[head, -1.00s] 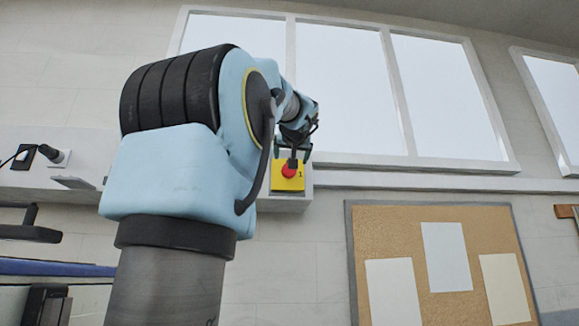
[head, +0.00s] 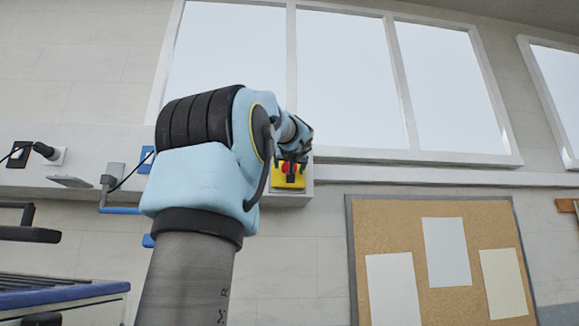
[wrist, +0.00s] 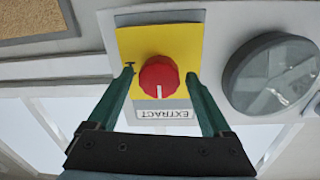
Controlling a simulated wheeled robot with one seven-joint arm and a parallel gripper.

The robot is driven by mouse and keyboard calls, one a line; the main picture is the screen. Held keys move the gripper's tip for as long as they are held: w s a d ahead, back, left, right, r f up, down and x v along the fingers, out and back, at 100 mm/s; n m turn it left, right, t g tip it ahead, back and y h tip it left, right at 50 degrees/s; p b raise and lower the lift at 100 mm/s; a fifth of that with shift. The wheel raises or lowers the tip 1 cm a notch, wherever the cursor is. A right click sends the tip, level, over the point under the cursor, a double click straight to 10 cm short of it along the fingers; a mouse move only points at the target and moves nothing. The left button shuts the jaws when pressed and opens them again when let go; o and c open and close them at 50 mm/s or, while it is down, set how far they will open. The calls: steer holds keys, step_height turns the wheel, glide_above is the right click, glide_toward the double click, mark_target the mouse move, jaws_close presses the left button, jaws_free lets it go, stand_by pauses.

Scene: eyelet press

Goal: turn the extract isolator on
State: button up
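The extract isolator is a red round knob (wrist: 158,77) on a yellow plate (wrist: 186,42) with a white label (wrist: 164,114) reading EXTRACT, upside down in the wrist view. The knob's white pointer line faces the label. A small dark mark is on the plate left of the knob. My gripper (wrist: 161,73) is open, one green finger on each side of the knob, with gaps showing. In the head view, the yellow plate (head: 290,182) is on the wall trunking, and my gripper partly covers the knob.
A round grey fitting (wrist: 270,73) sits close to the right finger in the wrist view. In the head view, windows (head: 350,85) are above, a cork board (head: 370,225) is lower right, and sockets with plugs (head: 45,152) are on the trunking at left.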

steer(key=c, duration=1.2)
steer(key=shift+c, duration=0.2)
steer(key=shift+m, duration=0.5)
steer(key=shift+d+m+g+y, duration=0.1)
steer(key=shift+m+g+y, duration=0.1)
steer(key=shift+m, duration=3.85)
steer(key=shift+d+m+g+y, duration=0.1)
steer(key=shift+m+g+y, duration=0.1)
steer(key=shift+m, duration=3.85)
steer(key=shift+f, duration=0.1)
steer(key=o, duration=1.4)
